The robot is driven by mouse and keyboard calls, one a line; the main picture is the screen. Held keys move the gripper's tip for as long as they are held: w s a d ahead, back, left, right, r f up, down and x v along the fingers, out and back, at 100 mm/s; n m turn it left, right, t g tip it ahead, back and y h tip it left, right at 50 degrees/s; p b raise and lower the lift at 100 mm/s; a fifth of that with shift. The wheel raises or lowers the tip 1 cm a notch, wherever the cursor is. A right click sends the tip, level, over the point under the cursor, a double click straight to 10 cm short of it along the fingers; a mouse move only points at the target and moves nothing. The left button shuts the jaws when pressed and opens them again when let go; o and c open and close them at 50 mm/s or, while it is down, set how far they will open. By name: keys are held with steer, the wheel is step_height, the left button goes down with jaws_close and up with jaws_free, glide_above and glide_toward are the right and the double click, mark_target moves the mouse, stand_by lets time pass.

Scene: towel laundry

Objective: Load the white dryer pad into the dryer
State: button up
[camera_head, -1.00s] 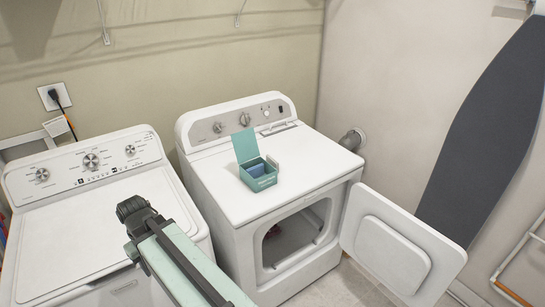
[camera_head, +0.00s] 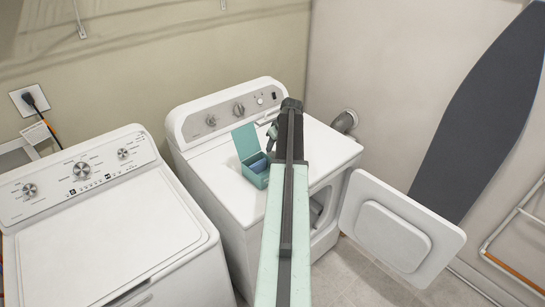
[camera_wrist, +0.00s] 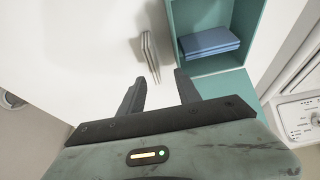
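A teal open box (camera_head: 254,176) stands on top of the dryer (camera_head: 215,180). In the wrist view the box (camera_wrist: 178,28) shows blue folded pads (camera_wrist: 210,42) inside. Beside the box is a small thin, pale layered piece (camera_wrist: 150,55), perhaps the white dryer pad; I cannot tell for sure. My gripper (camera_wrist: 160,84) is open and empty, with both fingers apart over the white dryer top and the pale piece just ahead of them. In the head view my gripper (camera_head: 271,137) is beside the box, partly hidden by my arm. The dryer door (camera_head: 400,220) is open; my arm partly hides the opening (camera_head: 318,210).
The washer (camera_head: 105,235) stands at the left with its lid shut. The open door sticks out to the right. A dark ironing board (camera_head: 475,130) leans on the wall behind it. A vent duct (camera_head: 345,121) is at the dryer's back right.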

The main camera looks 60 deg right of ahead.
mark_target(274, 152)
steer(key=shift+s+b+x, duration=0.25)
steer(key=shift+b+x, duration=0.75)
steer(key=shift+x, duration=0.05)
steer(key=shift+d+f+b, duration=0.3)
steer(key=shift+f+b, duration=0.1)
steer(key=shift+f, duration=0.15)
steer(key=b+x, duration=0.4)
steer(key=x, duration=0.1)
steer(key=shift+s+d+b, duration=0.2)
steer(key=shift+s+b, duration=0.1)
steer(key=shift+b, duration=0.05)
steer(key=shift+r, duration=0.15)
jaws_close()
